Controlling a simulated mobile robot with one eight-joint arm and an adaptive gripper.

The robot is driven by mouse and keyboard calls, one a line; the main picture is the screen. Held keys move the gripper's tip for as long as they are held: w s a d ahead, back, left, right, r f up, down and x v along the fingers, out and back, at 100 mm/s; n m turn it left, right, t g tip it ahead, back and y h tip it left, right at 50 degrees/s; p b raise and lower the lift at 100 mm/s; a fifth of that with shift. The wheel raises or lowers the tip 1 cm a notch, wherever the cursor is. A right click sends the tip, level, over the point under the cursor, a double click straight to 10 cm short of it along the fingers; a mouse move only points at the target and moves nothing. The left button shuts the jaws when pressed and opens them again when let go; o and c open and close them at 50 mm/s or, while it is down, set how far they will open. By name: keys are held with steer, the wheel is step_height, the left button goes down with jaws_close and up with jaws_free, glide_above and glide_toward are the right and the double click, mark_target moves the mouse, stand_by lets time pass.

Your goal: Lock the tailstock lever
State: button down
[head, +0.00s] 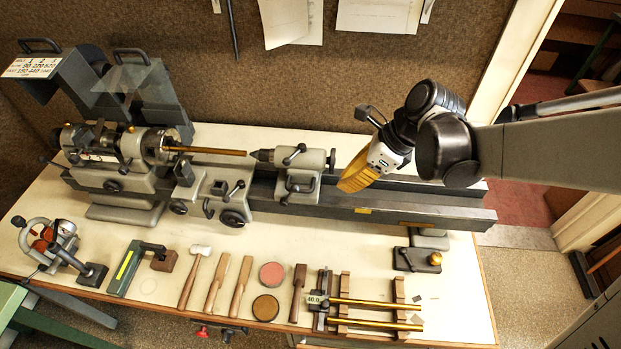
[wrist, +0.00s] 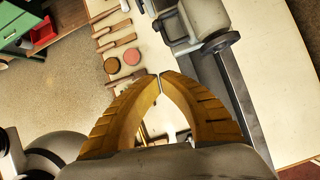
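The grey tailstock (head: 302,172) sits on the lathe bed, its pointed centre facing left. A lever with dark knobs (head: 294,154) is on its upper side, and another dark handle (head: 300,186) is on its front near the bed. I cannot tell which one is the locking lever. My gripper (head: 345,187) has yellow fingers and hangs to the right of the tailstock, apart from it. In the wrist view the fingertips (wrist: 160,75) meet with nothing between them. The tailstock (wrist: 203,18) and its dark handwheel (wrist: 221,41) show beyond the fingertips there; the levers are not clear.
The lathe bed (head: 410,205) runs right from the tailstock, with bare rail below my gripper. A brass tube (head: 210,151) extends from the headstock toward the tailstock. Hand tools, two round tins and a rack (head: 343,315) of brass tubes lie along the front of the bench.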

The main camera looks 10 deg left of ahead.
mark_target(291, 195)
steer(key=shift+f, duration=0.1)
steer(key=w+a+f+b, duration=0.1)
steer(key=a+f, duration=0.6)
steer(key=a, duration=0.1)
steer(key=shift+w+a+f+b, duration=0.15)
steer(key=shift+a+f+b, duration=0.1)
steer(key=shift+a+b, duration=0.05)
steer(key=shift+w, duration=0.15)
